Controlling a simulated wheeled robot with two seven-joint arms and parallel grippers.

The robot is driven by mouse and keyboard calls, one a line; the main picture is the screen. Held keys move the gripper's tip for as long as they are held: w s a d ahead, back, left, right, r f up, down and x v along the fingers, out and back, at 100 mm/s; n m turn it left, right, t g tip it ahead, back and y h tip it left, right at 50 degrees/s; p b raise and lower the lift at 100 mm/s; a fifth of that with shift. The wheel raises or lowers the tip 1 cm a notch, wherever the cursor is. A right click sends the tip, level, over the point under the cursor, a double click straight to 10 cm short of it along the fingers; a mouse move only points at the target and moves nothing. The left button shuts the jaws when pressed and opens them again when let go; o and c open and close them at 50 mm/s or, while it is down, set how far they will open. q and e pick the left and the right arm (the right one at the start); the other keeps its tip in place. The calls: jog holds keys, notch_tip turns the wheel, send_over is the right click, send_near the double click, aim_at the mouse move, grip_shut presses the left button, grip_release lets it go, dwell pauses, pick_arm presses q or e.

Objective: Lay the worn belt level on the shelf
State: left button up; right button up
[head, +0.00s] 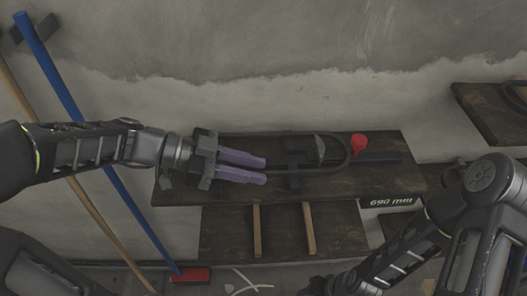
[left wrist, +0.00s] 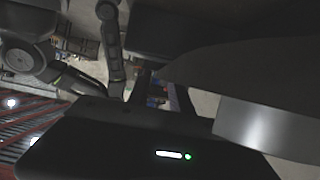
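The worn belt looks to be the dark, thin loop (head: 349,148) over the shelf (head: 405,182), a dark wooden board on the wall. Its rounded end points right, and its lower strand runs left toward my left fingertips. I cannot tell whether it lies flat. My left gripper (head: 266,171) comes in from the left, above the board's left part. Its two purple fingers are apart, with a gap between them; the gap also shows in the left wrist view (left wrist: 158,92). No belt shows clearly between them. My right forearm is at lower right; its fingers do not show.
A red object (head: 359,143) and a grey half-disc (head: 320,148) are at the loop. A lower board (head: 283,232) is below. A blue pole (head: 75,110) leans at left. Another shelf (head: 490,110) is at right.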

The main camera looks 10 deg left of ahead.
pick_arm(q)
grip_shut()
jog(key=shift+a+r, duration=0.1)
dwell(0.6)
jog(key=shift+a+r, duration=0.35)
jog(key=v, duration=0.7)
jog(key=shift+d+r+p, duration=0.15)
jog(key=shift+r+p, duration=0.15)
jog(key=shift+r, duration=0.1)
jog(key=a+r+p, duration=0.1)
jog(key=p, duration=0.1)
jog(key=a+r+p, duration=0.1)
jog(key=p, duration=0.2)
jog(key=shift+s+r, duration=0.2)
jog(key=shift+s, duration=0.15)
jog(key=p+v, duration=0.1)
jog(key=p, duration=0.1)
jog(key=p+v, duration=0.2)
jog(key=p, duration=0.1)
jog(key=shift+a+f+p, duration=0.2)
jog(key=shift+f+p, duration=0.05)
jog(key=shift+p, duration=0.1)
jog(key=shift+p+v, duration=0.9)
jog(key=shift+p, duration=0.45)
